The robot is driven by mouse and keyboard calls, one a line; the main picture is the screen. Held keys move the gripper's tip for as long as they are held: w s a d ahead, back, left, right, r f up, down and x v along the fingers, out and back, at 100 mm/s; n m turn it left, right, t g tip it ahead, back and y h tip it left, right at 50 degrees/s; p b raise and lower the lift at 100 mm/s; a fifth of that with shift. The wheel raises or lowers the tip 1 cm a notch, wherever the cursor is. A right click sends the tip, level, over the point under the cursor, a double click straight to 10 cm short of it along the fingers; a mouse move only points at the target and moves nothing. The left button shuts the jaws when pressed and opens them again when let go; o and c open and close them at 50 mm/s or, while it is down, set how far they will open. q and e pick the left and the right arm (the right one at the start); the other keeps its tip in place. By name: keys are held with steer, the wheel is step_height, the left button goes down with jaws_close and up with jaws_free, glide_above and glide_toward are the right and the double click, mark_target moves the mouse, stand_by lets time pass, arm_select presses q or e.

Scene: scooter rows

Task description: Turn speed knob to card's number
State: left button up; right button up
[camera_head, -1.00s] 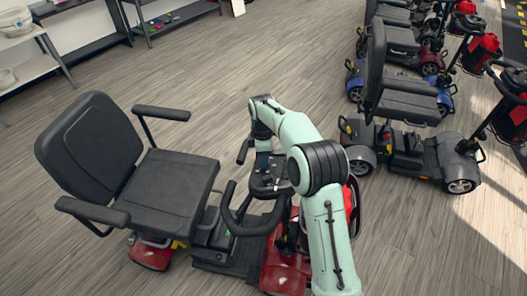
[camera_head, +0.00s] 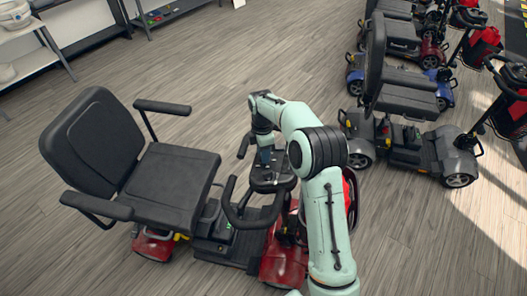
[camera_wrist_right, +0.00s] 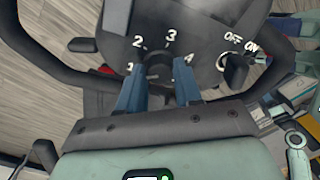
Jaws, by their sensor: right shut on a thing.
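The red mobility scooter (camera_head: 285,262) stands in front of me, with its dark control console (camera_head: 272,180) on the tiller. My right gripper (camera_head: 265,157) reaches down onto this console. In the right wrist view, the dark speed knob (camera_wrist_right: 158,70) sits on a dial plate with white 2, 3 and 4 and a partly hidden mark at lower left. The blue fingers of my right gripper (camera_wrist_right: 158,92) are shut on the knob from both sides. The fingers partly hide the knob, and I cannot read its pointer. No numbered card can be made out. My left gripper is out of view.
An OFF/ON key switch (camera_wrist_right: 236,68) sits right of the dial. Black handlebars (camera_head: 240,222) curve around the console. The scooter's black seat (camera_head: 170,185) is at left. More scooters (camera_head: 410,140) stand at right, shelves (camera_head: 80,45) at upper left. Wooden floor between is clear.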

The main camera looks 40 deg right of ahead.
steer(key=o, duration=1)
steer(key=shift+o, duration=0.2)
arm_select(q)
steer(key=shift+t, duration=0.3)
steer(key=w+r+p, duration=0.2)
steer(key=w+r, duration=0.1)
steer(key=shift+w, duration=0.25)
arm_select(e)
step_height(320, 180, up, 13)
steer(key=w, duration=0.1)
steer(key=shift+d+r, duration=0.15)
steer(key=shift+r, duration=0.05)
